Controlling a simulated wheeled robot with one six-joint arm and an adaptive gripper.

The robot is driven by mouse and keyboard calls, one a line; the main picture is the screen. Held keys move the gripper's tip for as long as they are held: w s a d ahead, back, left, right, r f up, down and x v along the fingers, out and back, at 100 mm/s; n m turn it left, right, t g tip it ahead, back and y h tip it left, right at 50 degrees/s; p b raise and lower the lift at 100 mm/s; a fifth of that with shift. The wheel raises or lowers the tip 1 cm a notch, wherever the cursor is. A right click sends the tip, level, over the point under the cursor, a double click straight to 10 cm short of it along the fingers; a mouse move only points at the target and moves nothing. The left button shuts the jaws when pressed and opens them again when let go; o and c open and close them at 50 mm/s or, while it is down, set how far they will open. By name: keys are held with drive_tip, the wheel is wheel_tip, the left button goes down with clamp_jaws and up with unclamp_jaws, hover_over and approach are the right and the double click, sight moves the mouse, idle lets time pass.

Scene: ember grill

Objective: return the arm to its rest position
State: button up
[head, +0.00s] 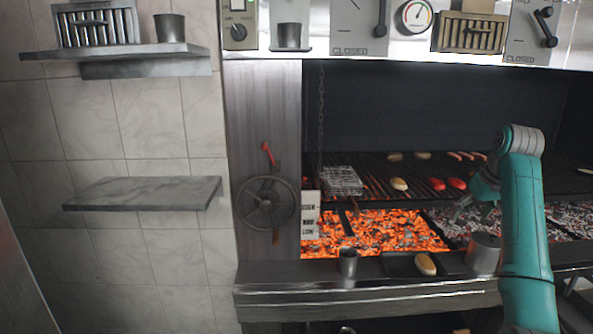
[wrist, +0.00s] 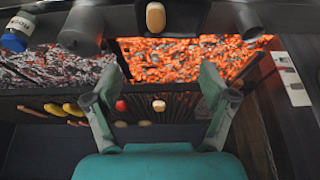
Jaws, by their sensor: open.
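My teal arm (head: 524,220) rises at the right of the head view and bends at a grey joint. My gripper (head: 462,208) hangs from it in front of the grill, over the coal bed. In the wrist view my gripper (wrist: 161,78) has its two fingers wide apart with nothing held between them. The grill grate (head: 375,178) lies behind it, with sausages, buns and red patties on top. A grey metal pot (head: 484,253) stands on the front ledge below the gripper.
Glowing coals (head: 385,232) fill the middle bed. A bun (head: 425,264) lies on a dark tray on the ledge, beside a metal cup (head: 348,262). A handwheel (head: 267,203) is at left. A stone shelf (head: 145,193) is empty.

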drive_tip(key=s+a+f+t, duration=0.15)
drive_tip(key=a+f, duration=0.25)
drive_tip(key=f, duration=1.1)
drive_tip(key=s+a+f+t, duration=0.15)
drive_tip(key=a+f, duration=0.25)
drive_tip(key=f, duration=1.1)
drive_tip(key=s+a+f+m+t+h, duration=0.1)
drive_tip(key=s+a+f, duration=0.3)
drive_tip(key=s+f, duration=0.45)
drive_tip(key=s+a+f+t, duration=0.1)
drive_tip(key=s+a+f, duration=0.4)
drive_tip(key=s+f, duration=0.35)
drive_tip(key=s+a+t, duration=0.1)
drive_tip(key=s+a, duration=0.2)
drive_tip(key=s, duration=0.9)
drive_tip(key=s+a+t, duration=0.1)
drive_tip(key=s+a, duration=0.3)
drive_tip(key=s, duration=0.9)
drive_tip(key=s+a+r+t, duration=0.2)
drive_tip(key=s+r+t, duration=0.1)
drive_tip(key=s+r, duration=1.6)
drive_tip(key=shift+a+n+y, duration=0.15)
drive_tip(key=shift+n+y, duration=0.15)
drive_tip(key=shift+y, duration=0.1)
